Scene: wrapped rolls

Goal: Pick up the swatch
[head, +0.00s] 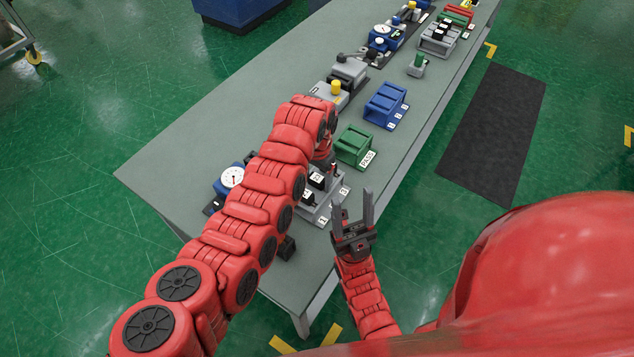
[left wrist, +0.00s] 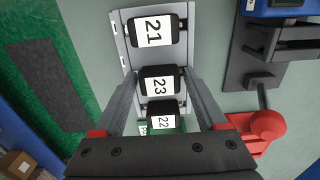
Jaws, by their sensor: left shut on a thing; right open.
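Black wrapped rolls with white number labels sit along a light grey rack (left wrist: 119,34) in the left wrist view: roll 21 (left wrist: 154,32), roll 23 (left wrist: 160,80) and roll 22 (left wrist: 163,116). My left gripper (left wrist: 163,84) has its fingers on both sides of roll 23 and is shut on it. I cannot tell whether roll 23 is clear of the rack. In the head view my left arm partly hides the rack (head: 316,217) and its rolls. My right gripper (head: 353,203) is open and empty, beside the table's right edge. I cannot tell which piece is called the swatch.
A green PASS bin (head: 354,145) and a blue bin (head: 386,104) stand beyond the rack on the grey table (head: 220,130). A blue dial gauge (head: 231,178) is left of my arm. A grey device with a yellow top (head: 335,88) stands farther back.

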